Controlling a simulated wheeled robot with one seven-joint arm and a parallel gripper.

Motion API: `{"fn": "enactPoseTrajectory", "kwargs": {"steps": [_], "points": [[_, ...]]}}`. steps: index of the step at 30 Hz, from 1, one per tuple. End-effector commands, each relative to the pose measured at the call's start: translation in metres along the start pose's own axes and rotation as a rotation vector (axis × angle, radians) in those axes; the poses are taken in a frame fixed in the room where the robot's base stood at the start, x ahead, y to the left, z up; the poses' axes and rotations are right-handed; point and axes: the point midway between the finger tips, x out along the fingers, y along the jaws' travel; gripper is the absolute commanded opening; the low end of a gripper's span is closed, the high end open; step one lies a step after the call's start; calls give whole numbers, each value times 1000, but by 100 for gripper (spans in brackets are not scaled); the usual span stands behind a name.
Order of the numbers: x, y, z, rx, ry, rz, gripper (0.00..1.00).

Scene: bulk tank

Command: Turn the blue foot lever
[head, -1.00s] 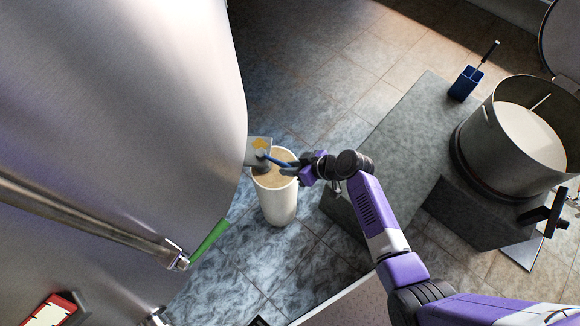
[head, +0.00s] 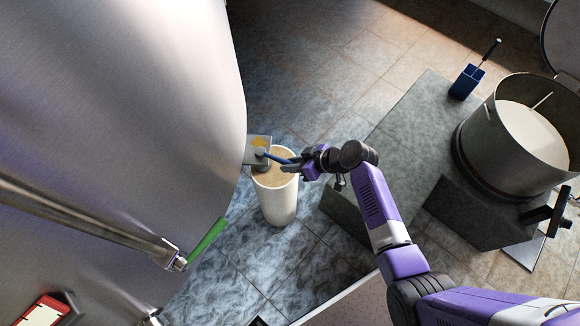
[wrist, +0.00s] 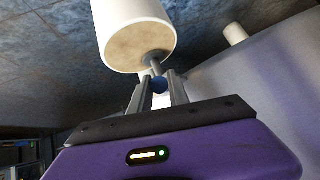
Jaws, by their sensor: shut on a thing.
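The blue foot lever (head: 275,157) sticks out to the right from a small metal fitting (head: 260,150) at the lower side of the big steel tank. It lies above the mouth of a cream-coloured bin (head: 278,204). My gripper (head: 291,164) is at the lever's free end, with its fingers closed on it. In the wrist view, the blue end of the lever (wrist: 159,84) shows between the two fingers (wrist: 158,92). The rest of the lever is largely hidden in that view. The bin also shows in the wrist view (wrist: 127,25).
The steel tank (head: 120,110) fills the left, with a green-handled valve (head: 208,242) low on its side. A grey platform (head: 400,140), a large pot (head: 515,135) and a blue brush holder (head: 465,82) stand to the right. Tiled floor (head: 300,70) is clear behind.

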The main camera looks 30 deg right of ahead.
Motion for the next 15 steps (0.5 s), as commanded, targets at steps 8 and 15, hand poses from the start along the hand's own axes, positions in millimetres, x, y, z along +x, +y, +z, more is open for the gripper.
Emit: {"fn": "enactPoseTrajectory", "kwargs": {"steps": [8, 15], "points": [[4, 26, -1, -127, -32, -123, 0], [4, 41, -8, -228, -61, -225, 0]]}}
